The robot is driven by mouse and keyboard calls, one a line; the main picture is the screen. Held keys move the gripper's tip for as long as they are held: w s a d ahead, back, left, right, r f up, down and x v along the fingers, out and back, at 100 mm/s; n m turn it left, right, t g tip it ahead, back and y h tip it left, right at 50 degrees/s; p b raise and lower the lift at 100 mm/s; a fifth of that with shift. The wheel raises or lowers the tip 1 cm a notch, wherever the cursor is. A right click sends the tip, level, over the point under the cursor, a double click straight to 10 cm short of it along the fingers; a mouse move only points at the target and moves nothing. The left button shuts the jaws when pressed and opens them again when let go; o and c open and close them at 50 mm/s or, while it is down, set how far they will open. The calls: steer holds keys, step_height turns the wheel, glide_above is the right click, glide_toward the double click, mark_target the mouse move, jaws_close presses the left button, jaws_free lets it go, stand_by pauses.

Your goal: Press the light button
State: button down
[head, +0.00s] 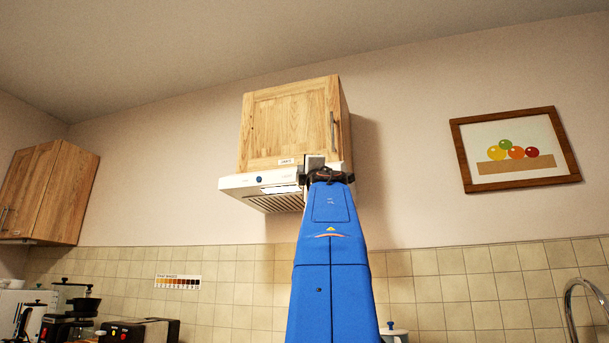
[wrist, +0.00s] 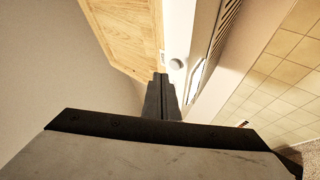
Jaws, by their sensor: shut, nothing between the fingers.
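The white range hood (head: 232,184) hangs under a wooden wall cabinet, and it also shows in the wrist view (wrist: 206,35). A small round blue button (head: 260,180) sits on its front face; a round grey knob-like disc (wrist: 177,64) shows on the hood in the wrist view. I cannot read which control is the light button. My gripper (head: 316,168) is shut and empty at the hood's right front end, right of the blue button. In the wrist view its fingertips (wrist: 161,76) point toward the hood front, just below-left of the disc. Contact is not clear.
The wooden cabinet (head: 290,125) with a metal handle is directly above the hood. A bright white panel (head: 281,189) shows on the hood's front. A framed fruit picture (head: 515,149) hangs at right. Coffee appliances (head: 140,331) stand at lower left.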

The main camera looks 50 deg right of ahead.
steer(key=a, duration=0.1)
steer(key=s+a, duration=0.1)
steer(key=a, duration=0.2)
steer(key=shift+s+a, duration=0.35)
steer(key=shift+s, duration=0.05)
stand_by(0.4)
steer(key=w+a+f+m+g+y, duration=0.2)
steer(key=a+f+m+g, duration=0.15)
steer(key=f, duration=1.15)
steer(key=w+a+f+m+g+y, duration=0.15)
steer(key=a+f+m, duration=0.35)
steer(key=f, duration=1)
steer(key=w+a+f+m+g+y, duration=0.25)
steer(key=a+f+m, duration=0.2)
steer(key=f, duration=1.15)
steer(key=s+a+f+g+y, duration=0.2)
steer(key=s+a+f, duration=0.3)
steer(key=f, duration=0.8)
steer(key=s+a+f+g+y, duration=0.3)
steer(key=s+a+f, duration=0.3)
steer(key=a+f, duration=0.4)
steer(key=s+a+f+g+y, duration=0.2)
steer(key=s+a+f, duration=0.4)
steer(key=f, duration=1)
steer(key=shift+s+a+f+n+y, duration=0.35)
steer(key=shift+a+y, duration=0.35)
steer(key=shift+a, duration=0.5)
steer(key=shift+w+r+g, duration=0.1)
steer(key=shift+w+g, duration=0.1)
steer(key=shift+g, duration=0.05)
